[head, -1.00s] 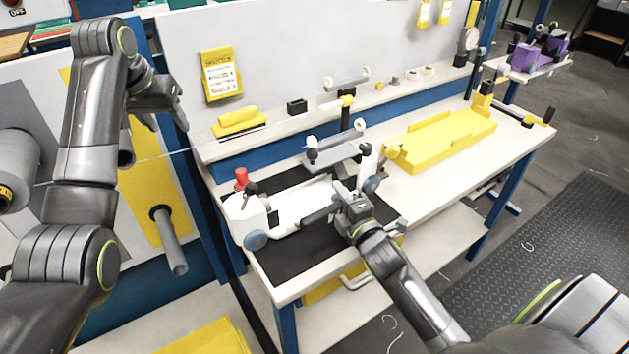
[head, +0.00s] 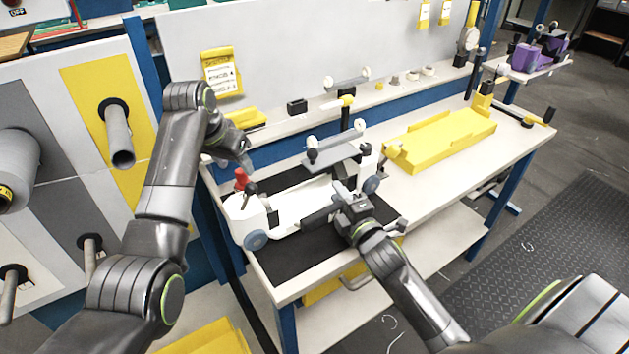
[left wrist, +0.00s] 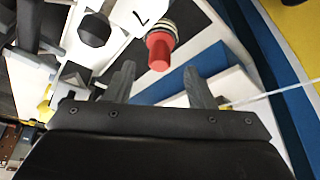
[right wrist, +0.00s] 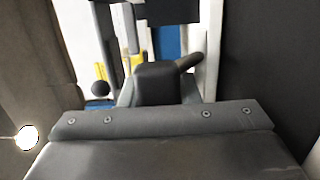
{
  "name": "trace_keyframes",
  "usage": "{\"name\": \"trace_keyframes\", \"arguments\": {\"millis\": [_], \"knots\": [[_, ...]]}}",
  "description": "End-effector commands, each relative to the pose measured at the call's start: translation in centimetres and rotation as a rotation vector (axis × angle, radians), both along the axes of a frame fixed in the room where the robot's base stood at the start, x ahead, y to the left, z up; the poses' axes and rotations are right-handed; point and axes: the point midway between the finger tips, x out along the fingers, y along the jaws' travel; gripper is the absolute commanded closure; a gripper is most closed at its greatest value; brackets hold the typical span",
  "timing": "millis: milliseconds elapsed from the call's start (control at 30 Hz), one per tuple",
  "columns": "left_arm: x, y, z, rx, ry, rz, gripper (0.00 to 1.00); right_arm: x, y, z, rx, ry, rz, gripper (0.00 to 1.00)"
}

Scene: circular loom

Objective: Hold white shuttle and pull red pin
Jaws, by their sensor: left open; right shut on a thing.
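The white shuttle (head: 300,207) lies on the black mat on the bench, with a blue-grey wheel at its near left corner. The red pin (head: 240,179) stands upright at the shuttle's left end, and it also shows in the left wrist view (left wrist: 159,50). My left gripper (head: 245,165) is open just above and beside the red pin; in the left wrist view its two fingers (left wrist: 160,80) point toward the pin, with nothing between them. My right gripper (head: 335,208) is shut on the shuttle near its right end; the exact grip is partly hidden.
The black mat (head: 300,262) covers the bench's left part. A grey plate with rollers (head: 335,155) stands behind the shuttle. A long yellow block (head: 440,140) lies to the right. A small black box (head: 297,106) sits on the back ledge.

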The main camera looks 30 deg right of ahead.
Motion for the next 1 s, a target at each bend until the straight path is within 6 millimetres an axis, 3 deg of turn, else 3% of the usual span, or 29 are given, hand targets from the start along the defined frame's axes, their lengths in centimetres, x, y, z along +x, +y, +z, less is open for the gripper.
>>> {"name": "trace_keyframes", "arguments": {"millis": [333, 767, 1000], "knots": [[1.0, -1.2, -3.9, 0.001, 0.002, -0.001, 0.51, 0.0, 0.0, 0.0, 0.000, 0.000, 0.000, 1.00], [1.2, -1.5, -4.7, -0.001, -0.001, -0.001, 0.51, 0.0, 0.0, 0.0, 0.000, 0.000, 0.000, 1.00], [1.2, -1.5, -4.7, -0.001, -0.001, 0.000, 0.78, 0.0, 0.0, 0.0, 0.000, 0.000, 0.000, 1.00]]}}
